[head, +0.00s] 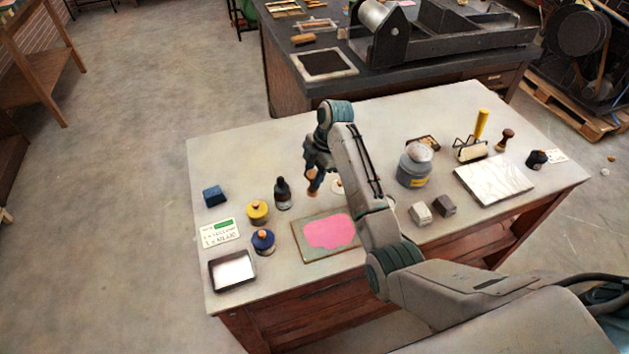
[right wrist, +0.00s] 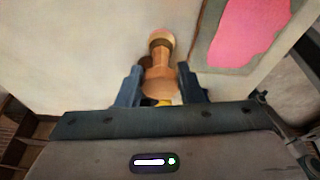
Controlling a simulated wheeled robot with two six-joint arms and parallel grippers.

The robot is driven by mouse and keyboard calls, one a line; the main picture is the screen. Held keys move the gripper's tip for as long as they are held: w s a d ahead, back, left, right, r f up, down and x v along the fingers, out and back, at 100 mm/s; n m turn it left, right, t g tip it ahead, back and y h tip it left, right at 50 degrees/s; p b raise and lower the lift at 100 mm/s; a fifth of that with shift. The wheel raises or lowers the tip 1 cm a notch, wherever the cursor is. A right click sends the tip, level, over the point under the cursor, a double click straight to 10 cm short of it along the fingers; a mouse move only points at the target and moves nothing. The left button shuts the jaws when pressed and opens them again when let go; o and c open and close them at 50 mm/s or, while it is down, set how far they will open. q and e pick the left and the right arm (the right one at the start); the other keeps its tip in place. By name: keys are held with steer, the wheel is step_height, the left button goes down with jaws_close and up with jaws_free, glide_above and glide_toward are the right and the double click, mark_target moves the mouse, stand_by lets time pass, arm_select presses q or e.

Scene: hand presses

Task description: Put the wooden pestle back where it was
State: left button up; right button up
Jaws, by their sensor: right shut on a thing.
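The wooden pestle (head: 313,185) is held by my right gripper (head: 313,168) in the head view, above the pale table. In the right wrist view the pestle (right wrist: 160,62) sits between the two dark fingers of the gripper (right wrist: 158,84), its rounded lighter end pointing away from the wrist. The gripper is shut on it. A small white round dish (head: 337,187) stands just right of the pestle in the picture, partly hidden by my right arm. My left gripper is not in view.
A dark bottle (head: 283,196), yellow jar (head: 257,211) and blue jar (head: 263,242) stand to the left. A board with pink ink (head: 328,233) lies in front. A grey jar (head: 414,170) and white slab (head: 493,178) are right. The table's back left is clear.

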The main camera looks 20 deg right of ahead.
steer(key=shift+w+d, duration=0.2)
steer(key=shift+w, duration=0.1)
step_height(320, 180, down, 3)
steer(key=shift+f+p, duration=0.15)
steer(key=shift+p, duration=0.75)
steer(key=shift+f, duration=0.15)
steer(key=o, duration=1.1)
steer(key=shift+f, duration=0.15)
steer(key=shift+o, duration=0.2)
